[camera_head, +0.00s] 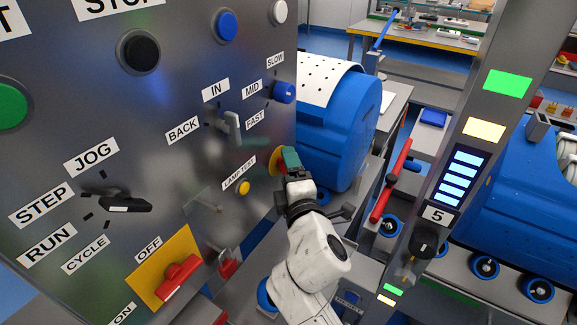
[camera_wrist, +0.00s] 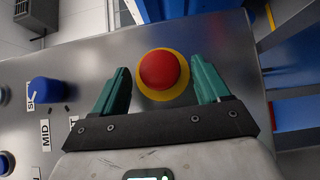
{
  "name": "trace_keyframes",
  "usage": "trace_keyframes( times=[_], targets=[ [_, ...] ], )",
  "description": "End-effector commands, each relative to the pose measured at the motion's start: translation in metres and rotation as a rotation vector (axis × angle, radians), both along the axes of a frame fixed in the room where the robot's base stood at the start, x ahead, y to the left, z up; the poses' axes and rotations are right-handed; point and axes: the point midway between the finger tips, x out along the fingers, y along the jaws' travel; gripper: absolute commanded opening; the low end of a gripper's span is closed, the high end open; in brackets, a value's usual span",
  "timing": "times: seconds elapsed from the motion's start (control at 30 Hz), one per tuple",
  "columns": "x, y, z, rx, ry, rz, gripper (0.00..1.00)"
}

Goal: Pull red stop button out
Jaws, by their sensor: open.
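The red stop button (camera_wrist: 160,69) is a round red mushroom head on a yellow ring (camera_wrist: 182,87), set in the grey metal panel. In the wrist view it lies between and slightly beyond the two green fingers of my gripper (camera_wrist: 163,87), which are open with a gap on each side of it. In the head view my gripper (camera_head: 287,160) is at the panel's right edge, and the yellow ring (camera_head: 274,161) shows just left of its fingers. The fingers largely hide the button there.
The grey control panel (camera_head: 190,100) carries several labelled knobs, including a blue knob (camera_head: 284,92), a grey lever (camera_head: 232,127) and a red switch (camera_head: 178,278). A blue tub (camera_head: 345,130) stands just right of the panel. A grey post (camera_head: 455,150) stands farther right.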

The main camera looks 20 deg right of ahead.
Motion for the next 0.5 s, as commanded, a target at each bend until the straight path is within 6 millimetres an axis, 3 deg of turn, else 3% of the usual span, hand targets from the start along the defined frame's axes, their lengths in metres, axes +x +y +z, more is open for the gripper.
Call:
trace_keyframes(
  times=[0.13, 0.43, 0.5],
  targets=[
    [0.0094, -0.0017, 0.0003, 0.001, 0.0, 0.0, 0.75],
    [0.0107, -0.0018, -0.0003, 0.001, 0.0, 0.0, 0.75],
    [0.0107, -0.0017, -0.0002, 0.001, 0.0, 0.0, 0.69]
  ],
)
